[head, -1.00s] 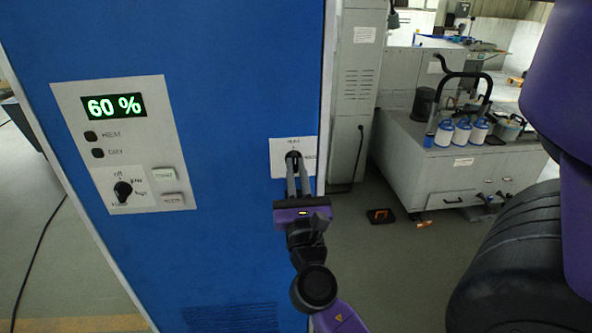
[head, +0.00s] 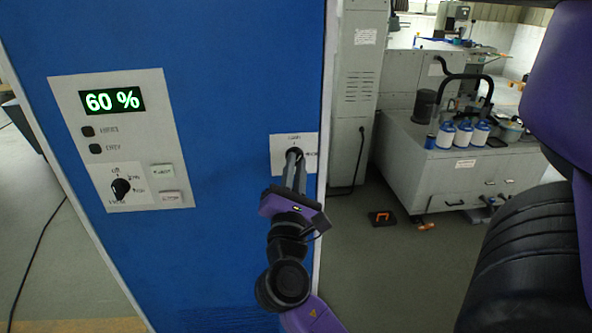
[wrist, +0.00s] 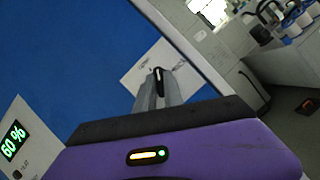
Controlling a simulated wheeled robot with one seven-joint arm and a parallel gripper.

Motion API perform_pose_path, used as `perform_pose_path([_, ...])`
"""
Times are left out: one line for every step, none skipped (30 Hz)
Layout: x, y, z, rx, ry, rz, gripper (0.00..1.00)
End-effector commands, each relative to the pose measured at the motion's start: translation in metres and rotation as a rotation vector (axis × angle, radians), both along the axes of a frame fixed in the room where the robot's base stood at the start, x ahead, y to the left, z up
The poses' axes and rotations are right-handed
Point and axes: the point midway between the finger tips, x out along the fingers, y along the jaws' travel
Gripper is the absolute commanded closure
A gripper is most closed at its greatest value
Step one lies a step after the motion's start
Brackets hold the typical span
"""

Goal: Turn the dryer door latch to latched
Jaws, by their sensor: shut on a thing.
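The dryer door latch (head: 294,152) is a small dark knob on a white label plate (head: 309,163) near the right edge of the blue dryer door (head: 235,75). My gripper (head: 295,160) reaches up to it from below, its fingers shut on the latch and hiding much of it. In the wrist view the latch (wrist: 158,74) shows as a dark piece between the two grey fingertips (wrist: 158,88). The plate's printed words are too small to read surely.
A control panel (head: 125,140) with a green 60 % display, a dial and buttons is left on the dryer. A grey cabinet (head: 358,90) stands just right of the door edge. A grey bench (head: 440,165) with white bottles stands farther right; an orange and black item (head: 382,218) lies on the floor.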

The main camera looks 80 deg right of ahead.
Motion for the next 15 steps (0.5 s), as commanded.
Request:
perform_pose_path([0.0013,0.0005,0.0000,0.017,-0.043,0.001,1.00])
perform_pose_path([0.0014,0.0005,-0.0001,0.029,-0.069,0.002,1.00])
perform_pose_path([0.0016,0.0006,0.0002,0.043,-0.104,0.003,1.00])
perform_pose_path([0.0014,0.0005,0.0005,0.054,-0.131,0.001,1.00])
perform_pose_path([0.0015,0.0006,0.0009,0.064,-0.157,0.002,1.00])
perform_pose_path([0.0015,0.0007,0.0009,0.080,-0.192,0.001,1.00])
perform_pose_path([0.0019,0.0008,0.0010,0.090,-0.218,0.002,1.00])
perform_pose_path([0.0018,0.0008,0.0012,0.101,-0.244,0.002,1.00])
perform_pose_path([0.0020,0.0008,0.0019,0.116,-0.280,0.003,1.00])
perform_pose_path([0.0017,0.0008,0.0019,0.126,-0.306,0.001,1.00])
perform_pose_path([0.0019,0.0007,0.0021,0.138,-0.332,0.002,1.00])
perform_pose_path([0.0019,0.0008,0.0022,0.153,-0.368,0.001,1.00])
perform_pose_path([0.0021,0.0008,0.0026,0.163,-0.394,0.002,1.00])
perform_pose_path([0.0021,0.0009,0.0028,0.174,-0.420,0.002,1.00])
perform_pose_path([0.0022,0.0010,0.0031,0.188,-0.454,0.002,1.00])
